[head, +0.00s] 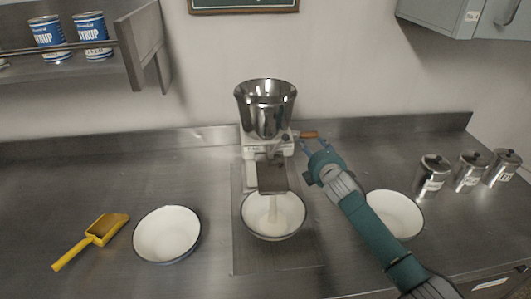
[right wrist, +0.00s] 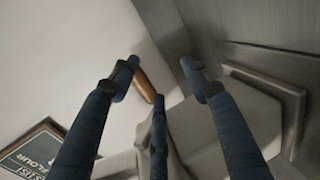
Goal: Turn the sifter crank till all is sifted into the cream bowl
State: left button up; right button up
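The sifter stands by the back wall with a shiny metal hopper (head: 266,108) on a pale body. Its crank has a brown wooden handle (head: 309,134) on the right side. A pale stream (head: 273,207) shows below the chute, over a cream-coloured bowl (head: 249,224) with a dark rim. My right gripper (head: 314,146) is just in front of the handle, its fingers apart. In the right wrist view the wooden handle (right wrist: 145,85) shows beyond the spread fingers, and I see no grip on it. The hopper's contents are hidden. My left gripper is out of view.
A pale bowl (head: 167,235) and a yellow scoop (head: 102,230) lie left of the sifter. Another bowl (head: 395,212) is partly behind my right arm. Metal canisters (head: 432,176) stand at right. Syrup cans (head: 92,36) sit on a shelf.

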jog(key=p+v, duration=0.6)
jog(key=v, duration=0.2)
dwell(0.4)
dwell(0.4)
